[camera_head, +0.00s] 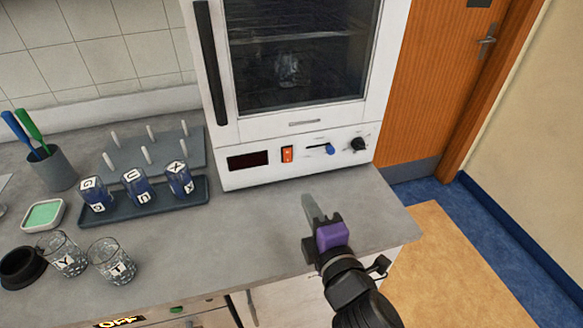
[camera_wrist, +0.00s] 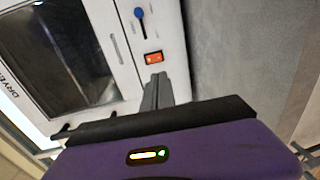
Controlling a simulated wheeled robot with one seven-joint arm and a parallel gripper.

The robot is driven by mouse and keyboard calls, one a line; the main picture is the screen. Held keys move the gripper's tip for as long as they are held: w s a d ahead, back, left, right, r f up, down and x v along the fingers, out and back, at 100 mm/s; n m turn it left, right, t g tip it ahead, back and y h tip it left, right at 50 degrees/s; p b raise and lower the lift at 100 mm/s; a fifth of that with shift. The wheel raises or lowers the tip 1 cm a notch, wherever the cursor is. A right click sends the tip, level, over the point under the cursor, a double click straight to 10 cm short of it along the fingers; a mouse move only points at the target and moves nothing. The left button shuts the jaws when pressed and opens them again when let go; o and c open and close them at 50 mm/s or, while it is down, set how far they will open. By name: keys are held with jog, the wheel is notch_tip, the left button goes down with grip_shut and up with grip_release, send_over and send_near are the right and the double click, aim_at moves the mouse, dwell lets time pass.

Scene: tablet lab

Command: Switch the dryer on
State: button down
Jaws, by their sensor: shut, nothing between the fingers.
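The dryer (camera_head: 295,168) is a white cabinet with a glass door, standing on the counter at the top centre of the head view. Its front panel has a dark display (camera_head: 248,160), an orange-red switch (camera_head: 287,154), a blue slider knob (camera_head: 330,148) and a black dial (camera_head: 358,144). My gripper (camera_head: 309,202) is shut and empty, in front of the panel and below the switch. In the wrist view my fingers (camera_wrist: 158,82) point toward the switch (camera_wrist: 153,58), with a small gap seeming to remain. The blue slider also shows there (camera_wrist: 140,13). Whether the switch is pressed is unclear.
Left of the dryer stand a tray (camera_head: 150,208) with several blue lettered containers, a peg rack (camera_head: 185,143), glasses (camera_head: 110,262) and a pen cup (camera_head: 50,172). The counter (camera_head: 250,230) before the dryer is clear. A wooden door (camera_head: 440,80) is at right.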

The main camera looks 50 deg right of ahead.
aim_at(288, 162)
jog(key=p+x, duration=0.3)
jog(key=x, duration=0.9)
jog(key=shift+w+d+r, duration=0.1)
jog(key=shift+w+d, duration=0.05)
jog(key=shift+w, duration=0.05)
jog(key=shift+w+d, duration=0.3)
jog(key=shift+w, duration=0.15)
jog(key=shift+f, duration=0.3)
jog(key=shift+w+f+b, duration=0.1)
jog(key=shift+b, duration=0.4)
jog(key=shift+d, duration=0.1)
